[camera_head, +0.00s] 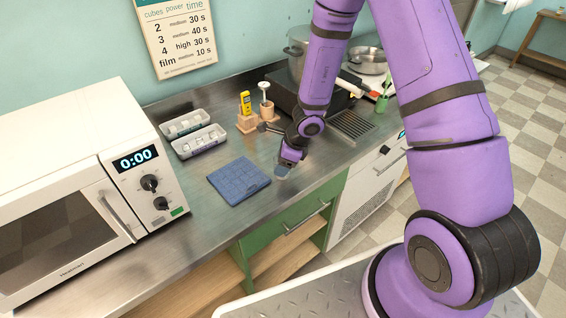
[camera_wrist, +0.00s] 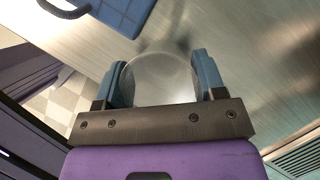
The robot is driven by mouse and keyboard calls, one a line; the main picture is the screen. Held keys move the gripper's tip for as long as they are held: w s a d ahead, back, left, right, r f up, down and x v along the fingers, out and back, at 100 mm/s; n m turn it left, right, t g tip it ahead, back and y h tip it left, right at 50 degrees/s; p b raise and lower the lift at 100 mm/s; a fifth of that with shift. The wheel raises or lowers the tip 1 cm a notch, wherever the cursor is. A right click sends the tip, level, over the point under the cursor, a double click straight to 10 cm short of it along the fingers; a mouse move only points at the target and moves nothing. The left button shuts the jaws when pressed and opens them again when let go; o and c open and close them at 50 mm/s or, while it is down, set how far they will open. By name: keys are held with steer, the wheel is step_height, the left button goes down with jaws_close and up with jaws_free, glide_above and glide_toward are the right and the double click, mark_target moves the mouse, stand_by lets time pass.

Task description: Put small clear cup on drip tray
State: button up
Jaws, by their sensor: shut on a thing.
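The small clear cup (camera_wrist: 160,80) shows in the wrist view as a round, see-through shape between the two blue fingers. My gripper (camera_wrist: 160,84) is shut on it, one finger against each side. In the head view my gripper (camera_head: 284,168) is low over the steel counter, just right of the blue mat; the cup is hard to make out there. Whether the cup touches the counter I cannot tell. A slatted metal grille (camera_head: 352,125), which looks like the drip tray, lies to the right of my gripper. Its slats also show at the wrist view's lower right (camera_wrist: 298,158).
The blue segmented mat (camera_head: 239,181) lies left of my gripper. A white microwave (camera_head: 75,190) fills the left. The counter's front edge is close.

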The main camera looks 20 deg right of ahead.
steer(key=shift+f, duration=0.1)
steer(key=o, duration=0.9)
